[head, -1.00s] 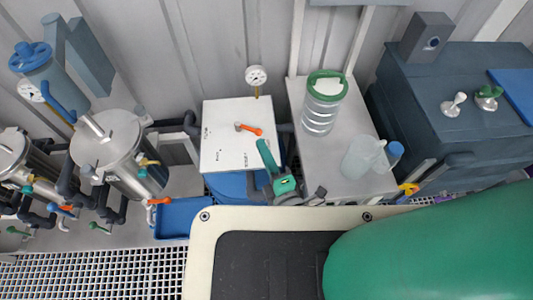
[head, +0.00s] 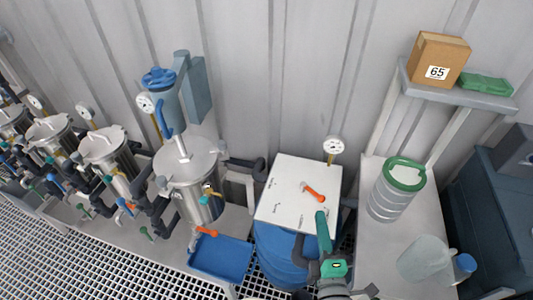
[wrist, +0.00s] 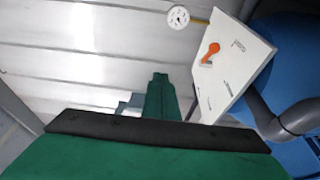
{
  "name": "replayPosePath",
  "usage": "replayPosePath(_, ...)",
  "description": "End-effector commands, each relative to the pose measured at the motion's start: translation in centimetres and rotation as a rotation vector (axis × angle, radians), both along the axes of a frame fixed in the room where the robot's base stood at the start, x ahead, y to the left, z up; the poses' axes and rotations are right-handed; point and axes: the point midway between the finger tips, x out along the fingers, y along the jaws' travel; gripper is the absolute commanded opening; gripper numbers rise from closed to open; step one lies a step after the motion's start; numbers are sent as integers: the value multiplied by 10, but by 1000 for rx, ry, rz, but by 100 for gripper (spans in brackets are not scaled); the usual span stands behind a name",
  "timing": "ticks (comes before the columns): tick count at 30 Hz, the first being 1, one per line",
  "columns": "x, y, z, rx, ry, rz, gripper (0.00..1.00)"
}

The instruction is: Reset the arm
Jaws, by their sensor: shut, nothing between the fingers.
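My gripper (head: 319,216) is green and stands low in the middle of the head view. Its fingers are shut with nothing between them. They appear in front of the lower right part of the white board (head: 290,180), which has an orange lever (head: 312,192). In the wrist view the closed green fingers (wrist: 160,82) point at the pale ribbed wall. The board (wrist: 228,65) is right of them, clear of the fingers. A wide green part of mine with a black bar fills the bottom of that view.
A blue drum (head: 275,245) stands under the board, with a blue tray (head: 222,258) to its left. Steel vessels (head: 188,180) with pipes line the left. At right are a green-lidded container (head: 392,195), a clear jug (head: 425,258) and a shelf holding a cardboard box (head: 438,52).

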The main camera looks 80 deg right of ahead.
Motion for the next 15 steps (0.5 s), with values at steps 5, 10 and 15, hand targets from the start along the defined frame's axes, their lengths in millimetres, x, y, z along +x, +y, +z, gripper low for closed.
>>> replayPosePath(5, 1, 0, -1, 2, -2, 4, 0)
replayPosePath(10, 34, 15, -21, 71, -52, 105, 0)
replayPosePath(15, 108, 70, -65, 265, -193, 347, 0)
